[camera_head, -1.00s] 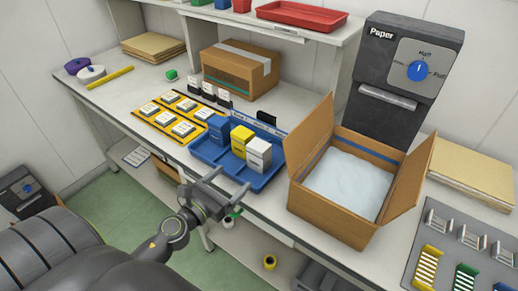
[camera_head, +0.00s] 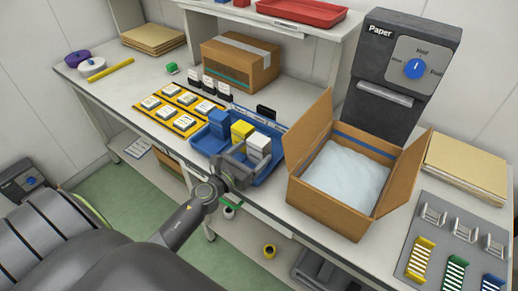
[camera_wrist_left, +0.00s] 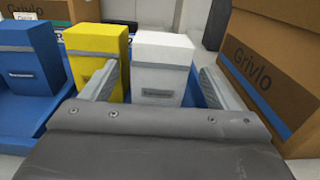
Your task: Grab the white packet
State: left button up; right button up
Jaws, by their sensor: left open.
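The white packet (camera_head: 258,146) stands upright at the right end of the blue tray (camera_head: 265,179), beside a yellow packet (camera_head: 241,132) and a blue packet (camera_head: 219,122). In the left wrist view the white packet (camera_wrist_left: 161,68) is straight ahead, with the yellow packet (camera_wrist_left: 96,52) to its left. My left gripper (camera_head: 255,161) is open at the tray's front side. Its two fingers (camera_wrist_left: 155,82) point at the white packet, one on each side of its front. I cannot tell how far they reach past its front face. My right gripper is not in view.
An open cardboard box (camera_head: 324,206) with white filling stands just right of the tray; its wall (camera_wrist_left: 262,75) is close to the right finger. A yellow mat with several small white-topped items (camera_head: 184,122) lies to the left. A closed carton (camera_head: 240,62) is behind.

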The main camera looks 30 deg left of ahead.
pick_arm(q)
jog(key=c, duration=1.1)
notch_tip(320, 180, up, 18)
jog(key=p, duration=1.7)
